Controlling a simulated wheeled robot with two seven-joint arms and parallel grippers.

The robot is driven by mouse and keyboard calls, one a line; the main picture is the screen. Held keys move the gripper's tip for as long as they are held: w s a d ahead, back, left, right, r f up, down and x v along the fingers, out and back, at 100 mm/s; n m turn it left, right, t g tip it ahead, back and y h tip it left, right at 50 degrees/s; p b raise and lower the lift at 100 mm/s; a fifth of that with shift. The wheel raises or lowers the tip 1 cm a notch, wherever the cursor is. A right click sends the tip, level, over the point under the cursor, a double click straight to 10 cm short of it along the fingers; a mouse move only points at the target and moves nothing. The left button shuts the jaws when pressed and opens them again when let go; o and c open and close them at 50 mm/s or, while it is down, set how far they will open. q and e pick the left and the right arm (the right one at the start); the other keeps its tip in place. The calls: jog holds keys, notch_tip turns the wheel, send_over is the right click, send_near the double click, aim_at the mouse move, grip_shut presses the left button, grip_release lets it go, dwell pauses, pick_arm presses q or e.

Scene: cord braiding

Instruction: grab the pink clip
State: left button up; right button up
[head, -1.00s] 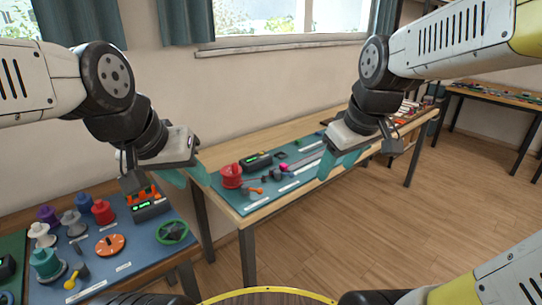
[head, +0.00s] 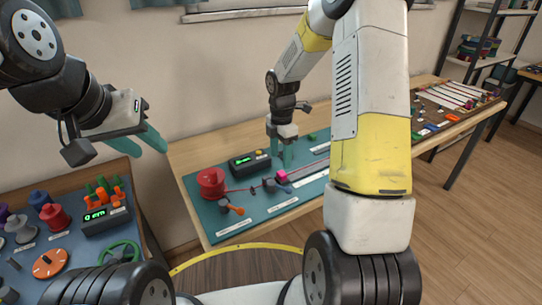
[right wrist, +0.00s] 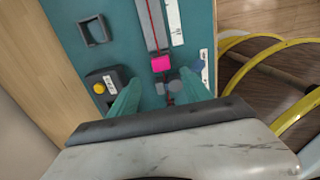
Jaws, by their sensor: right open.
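The pink clip (head: 282,176) sits on the teal mat of the middle table, beside small dark grey parts. In the right wrist view the pink clip (right wrist: 161,63) lies at the near end of a grey strip, with a red cord leading to it. My right gripper (head: 284,162) is open, pointing down over the mat just behind the clip. In the right wrist view its fingers stand apart on either side below the clip, not touching it. My left gripper (head: 153,152) is open and empty, in the air at the left.
A red spool (head: 211,182) and a black box with a green display (head: 247,163) stand near the clip. An orange-handled part (head: 232,208) lies in front. A second table at the left holds spools and a green handwheel (head: 120,252).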

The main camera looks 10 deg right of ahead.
aim_at(282, 173)
jog(key=f, duration=0.7)
jog(key=shift+d, duration=0.3)
jog(key=shift+r, duration=0.1)
grip_shut()
